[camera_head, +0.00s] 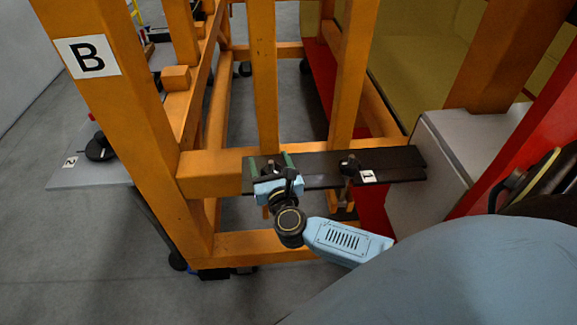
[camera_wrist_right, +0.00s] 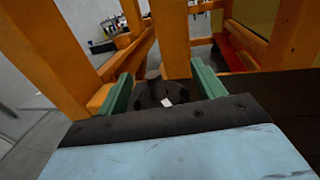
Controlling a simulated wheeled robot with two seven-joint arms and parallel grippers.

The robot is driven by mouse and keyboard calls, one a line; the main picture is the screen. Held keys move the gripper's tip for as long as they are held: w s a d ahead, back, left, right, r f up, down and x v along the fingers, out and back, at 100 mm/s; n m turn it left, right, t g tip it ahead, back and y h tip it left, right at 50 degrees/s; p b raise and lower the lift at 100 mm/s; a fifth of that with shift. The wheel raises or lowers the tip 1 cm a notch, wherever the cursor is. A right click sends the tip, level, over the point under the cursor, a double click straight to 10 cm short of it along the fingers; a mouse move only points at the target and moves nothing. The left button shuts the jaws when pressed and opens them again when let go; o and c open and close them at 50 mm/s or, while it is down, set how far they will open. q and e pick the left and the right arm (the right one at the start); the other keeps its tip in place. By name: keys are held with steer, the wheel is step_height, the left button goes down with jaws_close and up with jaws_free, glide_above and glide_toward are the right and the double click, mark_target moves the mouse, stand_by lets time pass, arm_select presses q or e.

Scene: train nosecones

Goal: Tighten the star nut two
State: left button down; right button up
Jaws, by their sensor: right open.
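My right gripper (camera_head: 269,163) is open, its green fingers on either side of a black star nut (camera_head: 270,170) on a dark bar across the orange frame. In the right wrist view this nut (camera_wrist_right: 155,92) has an upright stem and a small white patch, and sits between the green fingers (camera_wrist_right: 163,80) without visible contact. A second black star nut (camera_head: 348,164) sits further right on the bar beside a label "1". A black knob (camera_head: 99,149) is on a grey plate at the left beside a label "2". My left gripper is not in view.
The orange frame (camera_head: 115,110) has posts close around the bar and a "B" sign on its left post. The dark bar (camera_head: 310,166) ends at a grey box (camera_head: 425,180). Red and yellow panels stand behind at the right. Open floor lies at the left.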

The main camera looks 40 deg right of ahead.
steer(key=s+a+n+b, duration=0.15)
steer(key=s+a, duration=0.25)
steer(key=s, duration=0.9)
steer(key=s+a+f+n+g+y+b, duration=0.1)
steer(key=f+n+y, duration=0.3)
steer(key=f+n, duration=0.8)
steer(key=s+a+f+n+g+y+b, duration=0.2)
steer(key=f+n, duration=1)
steer(key=f, duration=0.6)
steer(key=shift+s+a+n+g+y+b, duration=0.2)
steer(key=shift+s+n+g+y+b, duration=0.25)
steer(key=shift+s+y+b, duration=0.55)
steer(key=shift+w, duration=0.25)
